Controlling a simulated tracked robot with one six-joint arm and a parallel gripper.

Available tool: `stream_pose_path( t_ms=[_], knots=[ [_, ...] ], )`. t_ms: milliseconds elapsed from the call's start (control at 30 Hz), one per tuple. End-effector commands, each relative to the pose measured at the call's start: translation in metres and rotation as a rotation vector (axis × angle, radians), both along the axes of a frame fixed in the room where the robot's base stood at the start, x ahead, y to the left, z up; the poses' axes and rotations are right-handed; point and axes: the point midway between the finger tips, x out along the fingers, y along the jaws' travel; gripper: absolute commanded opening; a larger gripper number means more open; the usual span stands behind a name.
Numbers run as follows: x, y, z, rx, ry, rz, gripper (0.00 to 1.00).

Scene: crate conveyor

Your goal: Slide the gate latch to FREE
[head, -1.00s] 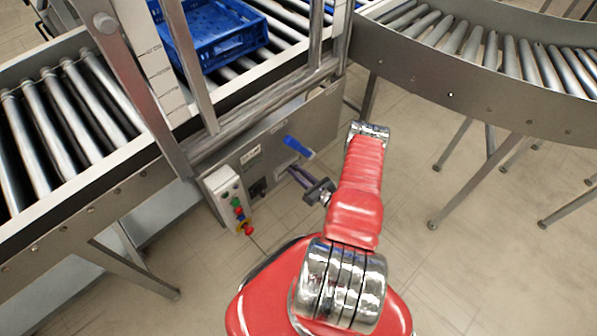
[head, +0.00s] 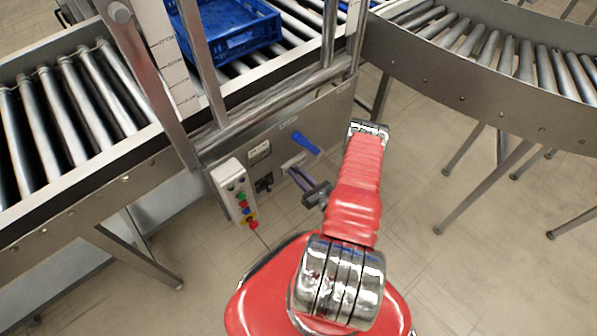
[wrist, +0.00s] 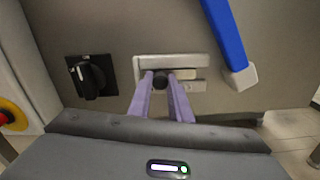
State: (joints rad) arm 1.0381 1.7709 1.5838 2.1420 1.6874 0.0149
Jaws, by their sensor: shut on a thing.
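The gate latch is a silver slotted plate (wrist: 150,62) on the grey side panel below the conveyor, with a small dark knob (wrist: 160,80) near the left part of its slot. My gripper (wrist: 160,84) has its two purple fingers on either side of the knob, shut on it. In the head view my gripper (head: 290,170) reaches to the panel just below the blue handle. The fingers partly hide the plate's lower edge, and I cannot read any FREE marking.
A blue lever handle (wrist: 224,36) is right of the latch. A black rotary switch (wrist: 90,76) is left of it. A control box (head: 232,190) with coloured buttons hangs further left. A blue crate (head: 235,40) sits on the rollers above.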

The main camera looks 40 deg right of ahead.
Motion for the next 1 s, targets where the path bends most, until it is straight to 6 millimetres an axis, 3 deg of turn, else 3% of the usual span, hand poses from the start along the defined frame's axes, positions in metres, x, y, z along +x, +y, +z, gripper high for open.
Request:
stream_pose_path(
  t_ms=[267, 300, 533, 1000],
  knots=[
    [-0.0007, 0.0048, -0.0006, 0.004, 0.001, 0.008, 0.0],
    [-0.0007, 0.0052, -0.0006, 0.005, 0.001, 0.009, 0.2],
    [-0.0013, 0.0035, -0.0007, 0.004, 0.001, 0.005, 0.36],
    [-0.01, 0.0009, -0.0006, 0.003, 0.001, -0.002, 0.37]
  ],
)
